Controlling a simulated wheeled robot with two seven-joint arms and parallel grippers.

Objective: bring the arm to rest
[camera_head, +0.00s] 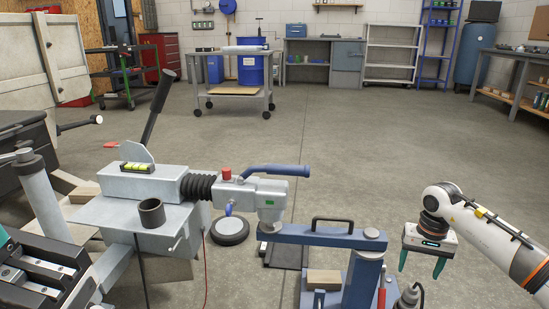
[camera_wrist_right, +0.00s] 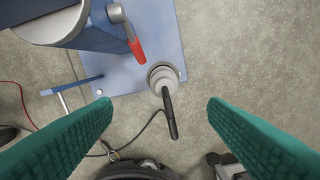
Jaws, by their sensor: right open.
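My right gripper (camera_head: 421,270) hangs at the right in the head view, its teal fingers pointing down and spread apart with nothing between them. In the right wrist view the fingers (camera_wrist_right: 160,103) are also wide apart. A round grey fitting with a black stem (camera_wrist_right: 163,76) shows below and between them. My right arm (camera_head: 493,236) reaches in from the right edge. A dark part with metal rails and a teal edge (camera_head: 42,275) shows at the lower left; it may be my left gripper, but its jaws cannot be made out.
A grey trailer coupling (camera_head: 235,190) with a blue handle stands left of centre. A blue stand (camera_head: 362,265) is just left of my right gripper, with a red-tipped lever (camera_wrist_right: 136,48). A cart (camera_head: 232,92) and a workbench (camera_head: 525,75) stand farther back. The middle floor is clear.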

